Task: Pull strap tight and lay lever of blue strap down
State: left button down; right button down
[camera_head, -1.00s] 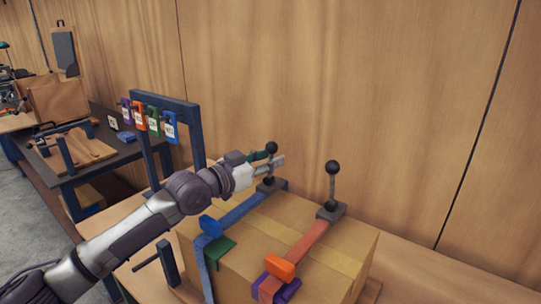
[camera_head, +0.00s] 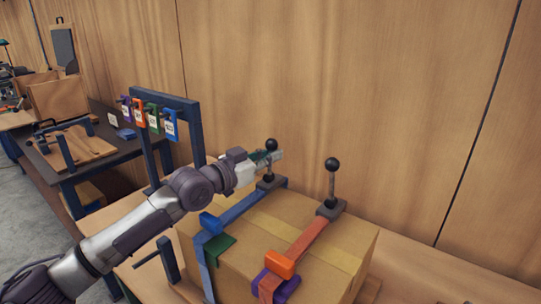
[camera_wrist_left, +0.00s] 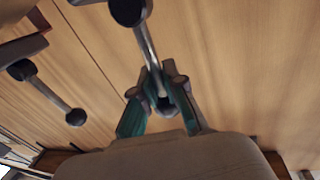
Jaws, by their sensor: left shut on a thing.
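The blue strap (camera_head: 232,212) runs over the cardboard box, with a blue buckle (camera_head: 211,222) at its near end. Its lever (camera_head: 271,145) stands upright with a black ball knob at the back of the box. My left gripper (camera_head: 272,157) is shut on this lever just below the knob. The fingers partly hide the shaft in the head view. My right gripper is not in view.
The orange strap (camera_head: 309,238) with its own upright lever (camera_head: 332,180) lies to the right on the cardboard box (camera_head: 335,262). A blue rack (camera_head: 197,130) with several coloured tags stands at left. A wooden wall (camera_head: 360,80) rises behind the box.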

pick_arm(q)
jog(key=n+b, duration=0.1)
jog(key=a+n+b, duration=0.1)
jog(key=w+n+b, duration=0.1)
jog(key=shift+a+f+n+t, duration=0.3)
jog(key=shift+a, duration=0.05)
jog(key=shift+w+a+f+n+t+b, duration=0.15)
jog(key=shift+w+a+n+b, duration=0.3)
jog(key=shift+n, duration=0.45)
jog(key=shift+w+a+n+t+b, duration=0.15)
jog(key=shift+a+n+b, duration=0.15)
jog(key=shift+n+b, duration=0.5)
jog(key=c, duration=1.2)
grip_release()
jog(key=shift+a, duration=0.1)
jog(key=shift+s, duration=0.1)
